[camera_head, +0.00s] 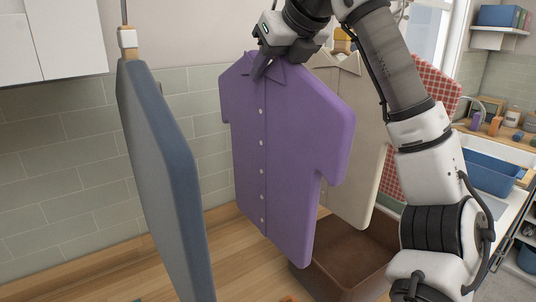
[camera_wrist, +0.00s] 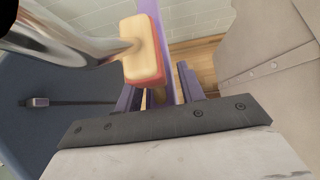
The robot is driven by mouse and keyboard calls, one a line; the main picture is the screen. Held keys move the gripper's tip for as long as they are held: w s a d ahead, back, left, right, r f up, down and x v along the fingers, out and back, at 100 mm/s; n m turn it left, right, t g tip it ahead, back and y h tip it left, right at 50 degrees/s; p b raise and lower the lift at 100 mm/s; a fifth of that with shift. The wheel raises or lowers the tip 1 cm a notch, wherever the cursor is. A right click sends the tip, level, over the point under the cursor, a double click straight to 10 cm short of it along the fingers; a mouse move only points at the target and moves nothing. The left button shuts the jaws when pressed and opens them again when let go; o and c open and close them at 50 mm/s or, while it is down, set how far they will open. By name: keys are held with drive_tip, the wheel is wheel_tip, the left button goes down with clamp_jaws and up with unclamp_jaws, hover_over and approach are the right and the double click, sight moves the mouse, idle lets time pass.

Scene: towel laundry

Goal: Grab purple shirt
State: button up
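The purple shirt (camera_head: 282,150) hangs upright in the middle of the head view, with its buttoned front and collar showing. My gripper (camera_head: 262,68) is at its collar, coming from above. In the wrist view the shirt shows edge-on as a thin purple strip (camera_wrist: 170,62) between the two fingers (camera_wrist: 160,97) of my gripper. The fingers stand apart, with a gap visible beside the strip. A wooden block with a red edge (camera_wrist: 143,50), below a metal rod, is close to the fingers. The lower part of the grip is hidden by the gripper body.
A blue garment (camera_head: 160,170) hangs at left and a cream shirt (camera_head: 352,140) hangs close behind the purple one. A red checked cloth (camera_head: 425,85) hangs farther back. A brown box (camera_head: 345,262) is below, on the wooden counter (camera_head: 110,275). A blue basin (camera_head: 490,172) is at right.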

clamp_jaws()
drive_tip(key=shift+r, duration=0.15)
